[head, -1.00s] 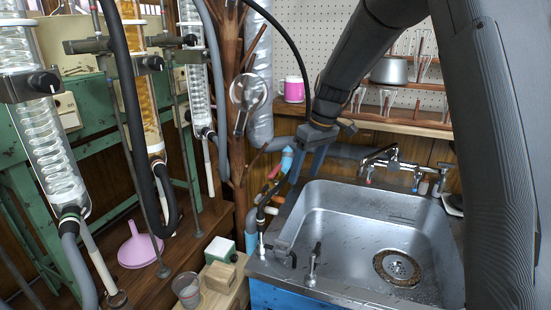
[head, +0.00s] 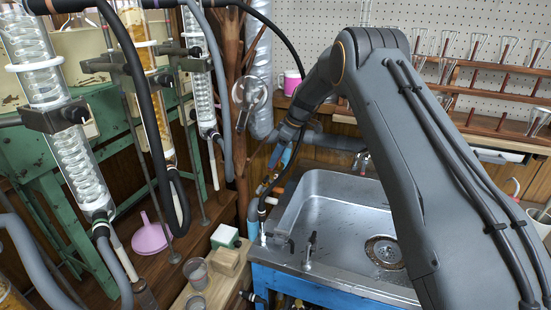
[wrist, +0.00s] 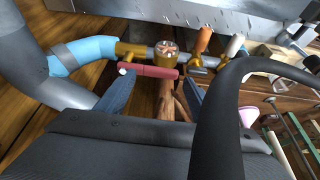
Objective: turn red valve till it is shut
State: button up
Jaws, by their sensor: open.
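The red valve handle (wrist: 147,71) is a short bar in front of brass fittings in the wrist view. It lies roughly along the line of the pipe. The brass valve body (wrist: 128,52) joins a light blue hose end (wrist: 82,55) on its left. My gripper (wrist: 156,80) is open, its two blue fingers on either side, with the handle spanning the gap just ahead of the tips. I cannot tell whether a finger touches it. In the head view my gripper (head: 284,156) is at the sink's back left corner, above the pipework; the handle is not clear there.
An orange handle (wrist: 204,38) and a white one (wrist: 235,45) are close right of the valve. A black hose (wrist: 222,110) crosses the wrist view. The metal sink (head: 340,215) lies right of the gripper. Glass condensers (head: 75,165) and a pink funnel (head: 150,236) stand left.

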jog(key=shift+x, duration=1.15)
jog(key=c, duration=1.2)
jog(key=shift+a, duration=0.1)
